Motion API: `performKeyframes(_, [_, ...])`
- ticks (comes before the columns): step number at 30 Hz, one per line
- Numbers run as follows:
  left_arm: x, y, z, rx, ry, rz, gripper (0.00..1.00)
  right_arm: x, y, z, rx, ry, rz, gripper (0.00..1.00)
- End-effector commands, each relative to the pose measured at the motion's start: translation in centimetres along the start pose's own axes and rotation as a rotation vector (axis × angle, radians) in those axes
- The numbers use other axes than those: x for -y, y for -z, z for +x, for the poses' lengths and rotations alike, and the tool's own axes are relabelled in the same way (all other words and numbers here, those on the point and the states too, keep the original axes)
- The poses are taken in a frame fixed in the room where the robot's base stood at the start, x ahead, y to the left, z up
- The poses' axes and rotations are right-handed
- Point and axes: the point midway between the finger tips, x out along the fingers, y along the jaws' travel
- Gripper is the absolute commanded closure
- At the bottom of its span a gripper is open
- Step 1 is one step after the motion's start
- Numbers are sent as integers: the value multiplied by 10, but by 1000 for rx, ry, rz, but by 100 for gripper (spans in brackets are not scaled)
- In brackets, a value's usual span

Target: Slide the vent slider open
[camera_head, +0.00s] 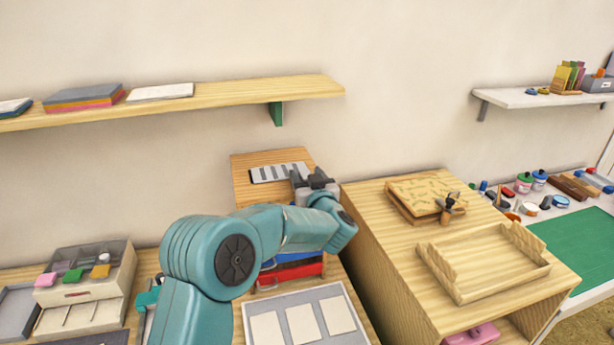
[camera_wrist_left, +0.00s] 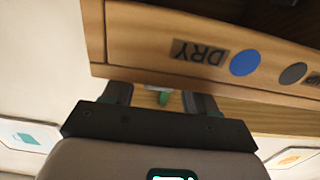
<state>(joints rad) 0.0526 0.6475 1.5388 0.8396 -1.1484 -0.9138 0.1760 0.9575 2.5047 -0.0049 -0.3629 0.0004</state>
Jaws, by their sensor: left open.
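A wooden box (camera_head: 243,180) with a pale slatted vent panel (camera_head: 280,172) on its top stands against the wall. In the left wrist view a wooden face (camera_wrist_left: 140,42), upside down, bears a DRY label (camera_wrist_left: 199,53), a blue dot (camera_wrist_left: 245,62) and a grey dot (camera_wrist_left: 293,73). I cannot tell the vent's slider apart from the slats. My left gripper (camera_head: 306,178) is open beside the near right end of the panel, partly covering the box. In the wrist view its fingers (camera_wrist_left: 160,97) are apart, near the wooden face's edge; a small green piece shows between them. Contact is unclear.
A tall wooden cabinet (camera_head: 385,255) with a tray (camera_head: 480,285) stands close on the right. A shelf (camera_head: 230,97) with a green bracket (camera_head: 276,113) hangs above. A drawer unit (camera_head: 85,290) stands left.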

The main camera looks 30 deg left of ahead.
Motion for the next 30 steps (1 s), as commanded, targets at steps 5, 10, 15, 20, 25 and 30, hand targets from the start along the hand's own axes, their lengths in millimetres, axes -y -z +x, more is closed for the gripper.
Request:
performKeyframes(5, [0, 0, 0, 0, 0, 0, 59, 0, 0, 0, 0, 0, 0, 57])
performKeyframes(10, [0, 0, -1, 0, 0, 0, 100, 0, 0, 0, 0, 0, 0, 57])
performKeyframes(15, [13, -2, 0, -1, 2, -1, 100, -2, 0, 6, 0, 0, 0, 57])
performKeyframes(20, [37, -1, 0, -2, 3, 0, 100, -5, 0, 14, 0, 0, 0, 57])
performKeyframes(25, [42, 0, 0, -2, 1, -1, 100, -5, 0, 14, 0, 0, 0, 57])
performKeyframes(30, [41, 1, -1, -2, 1, -1, 100, -5, 0, 13, 0, 0, 0, 57])
